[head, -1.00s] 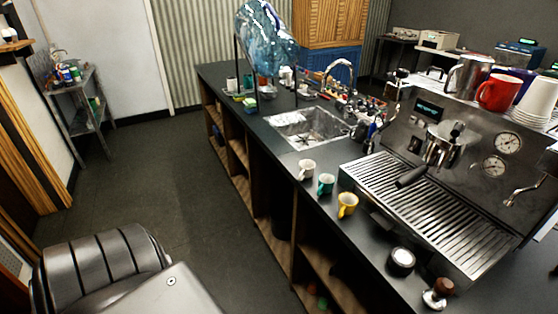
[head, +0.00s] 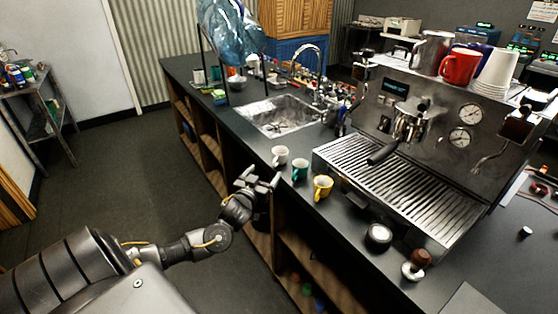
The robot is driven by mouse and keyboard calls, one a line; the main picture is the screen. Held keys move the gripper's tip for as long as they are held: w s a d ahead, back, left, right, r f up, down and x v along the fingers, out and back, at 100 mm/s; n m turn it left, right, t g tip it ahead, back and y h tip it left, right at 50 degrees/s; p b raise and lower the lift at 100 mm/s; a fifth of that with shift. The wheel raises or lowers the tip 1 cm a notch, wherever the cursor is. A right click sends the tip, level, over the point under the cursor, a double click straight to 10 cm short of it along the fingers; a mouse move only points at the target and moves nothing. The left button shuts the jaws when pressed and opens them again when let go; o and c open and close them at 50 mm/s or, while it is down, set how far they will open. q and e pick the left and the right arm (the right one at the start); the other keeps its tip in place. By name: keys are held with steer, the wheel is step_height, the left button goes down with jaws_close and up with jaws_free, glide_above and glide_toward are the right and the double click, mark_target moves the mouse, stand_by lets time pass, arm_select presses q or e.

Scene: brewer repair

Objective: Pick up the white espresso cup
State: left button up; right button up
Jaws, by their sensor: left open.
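The white espresso cup (head: 280,156) stands upright on the dark counter (head: 262,140), near its front edge and in front of the sink. A teal cup (head: 300,170) and a yellow cup (head: 322,187) stand in a row to its right. My left gripper (head: 262,181) is open and empty at the counter's front edge, below and a little left of the white cup in the picture, apart from it. My right gripper is not in view.
The espresso machine (head: 400,195) with its metal drip tray stands right of the cups. A sink (head: 283,117) lies behind them. A tamper (head: 416,265) and a round black-rimmed item (head: 378,236) sit at the front right. The floor left of the counter is clear.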

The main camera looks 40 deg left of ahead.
mark_target(277, 156)
arm_select(q)
steer(key=x, duration=0.4)
steer(key=p+x, duration=0.1)
steer(key=shift+w+r, duration=0.35)
steer(key=shift+w, duration=0.05)
steer(key=shift+w+r+p, duration=0.2)
steer(key=shift+w+p, duration=0.1)
steer(key=x, duration=0.1)
steer(key=p+x, duration=0.1)
steer(key=x, duration=0.1)
steer(key=shift+w+d, duration=0.1)
steer(key=shift+w, duration=0.75)
steer(key=shift+c, duration=0.5)
steer(key=c, duration=1)
